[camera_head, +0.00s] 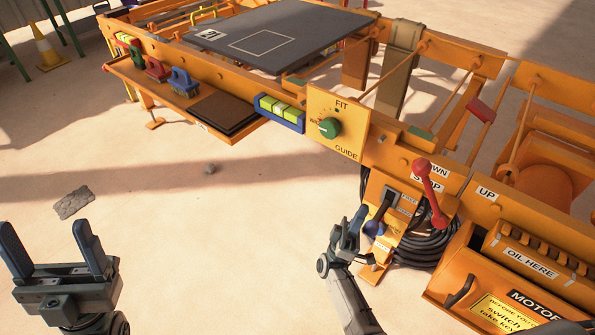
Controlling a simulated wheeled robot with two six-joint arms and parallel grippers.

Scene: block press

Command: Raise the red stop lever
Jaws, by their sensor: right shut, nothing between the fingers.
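The red stop lever (430,190) is on the front of the orange machine, right of centre in the head view. My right gripper (364,216) is shut and empty. It is left of and below the lever, apart from it in the picture, close to a small orange switch panel (407,203). My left gripper (50,226) is open and empty at the lower left, far from the lever.
A coiled black cable (432,246) hangs below the lever. The motor box (525,262) juts out at the lower right. A green guide knob (329,128) sits upper left of the lever. A stone (73,202) lies on the otherwise mostly clear sandy floor at left.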

